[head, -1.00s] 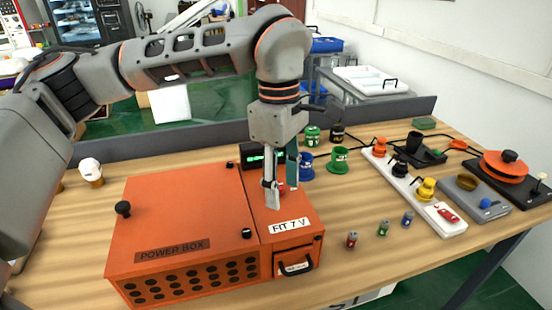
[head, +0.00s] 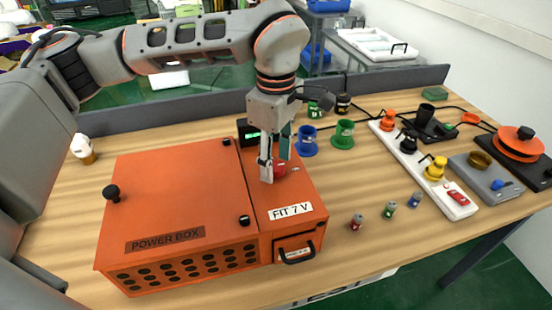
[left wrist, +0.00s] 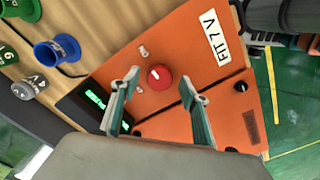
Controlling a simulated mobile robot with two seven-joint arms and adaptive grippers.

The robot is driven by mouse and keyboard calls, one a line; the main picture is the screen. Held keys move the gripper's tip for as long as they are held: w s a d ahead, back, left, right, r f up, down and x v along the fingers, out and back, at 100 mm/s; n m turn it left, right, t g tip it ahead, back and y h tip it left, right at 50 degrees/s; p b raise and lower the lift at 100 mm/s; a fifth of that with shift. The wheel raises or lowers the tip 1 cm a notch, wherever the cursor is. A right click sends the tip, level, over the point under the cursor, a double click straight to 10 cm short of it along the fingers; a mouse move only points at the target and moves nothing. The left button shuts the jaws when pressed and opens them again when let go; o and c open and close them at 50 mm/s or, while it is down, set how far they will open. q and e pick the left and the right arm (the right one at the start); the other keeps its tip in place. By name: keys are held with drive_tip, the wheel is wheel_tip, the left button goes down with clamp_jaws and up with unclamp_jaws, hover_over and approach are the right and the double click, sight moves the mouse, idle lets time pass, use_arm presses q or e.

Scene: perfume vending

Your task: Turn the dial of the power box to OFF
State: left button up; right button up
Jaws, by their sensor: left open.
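The orange power box (head: 170,190) stands on the wooden table, with a "FIT 7 V" label on its narrower right-hand section. The red dial (head: 279,169) is on top of that section, partly hidden by a finger in the head view. In the left wrist view the round red dial (left wrist: 159,77) shows clearly between two small pale marks. My left gripper (head: 275,168) is open and points down over the dial. In the left wrist view its two fingers (left wrist: 160,88) lie on either side of the dial; contact cannot be told. My right gripper is not in view.
A display with green digits (head: 250,134) stands behind the box. Blue (head: 307,142) and green (head: 343,135) spools stand behind right. A black knob (head: 111,192) rises from the box lid.

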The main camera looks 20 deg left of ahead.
use_arm(q)
drive_tip(key=shift+f, duration=0.15)
drive_tip(key=c, duration=1.1)
